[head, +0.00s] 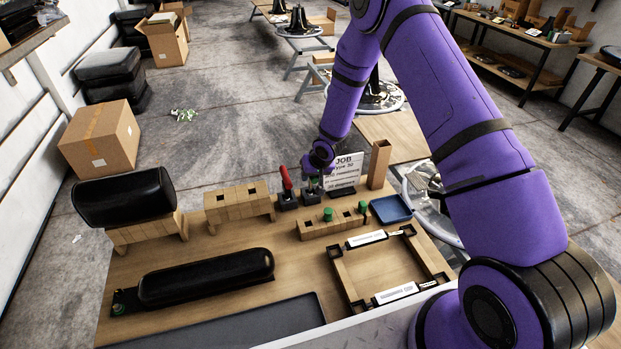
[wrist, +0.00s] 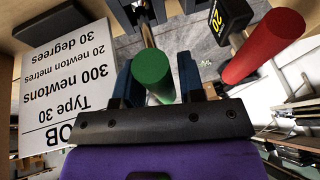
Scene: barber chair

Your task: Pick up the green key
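The green key's round green handle (wrist: 153,72) stands between the two fingers of my gripper (wrist: 157,78) in the wrist view. A finger lies on each side of it; the left one is very close, and a thin gap shows at the right one. In the head view, my gripper (head: 314,180) is low over a small black stand (head: 311,196) on the bench; it mostly hides the green key there. The key's shaft runs toward the stand. A red-handled key (head: 287,179) stands close on the left in the head view; it also shows in the wrist view (wrist: 264,46).
A white job card (head: 345,170) stands close on the right behind my gripper. A slotted wooden block (head: 238,203) is left of the red key. Black cushions lie farther left.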

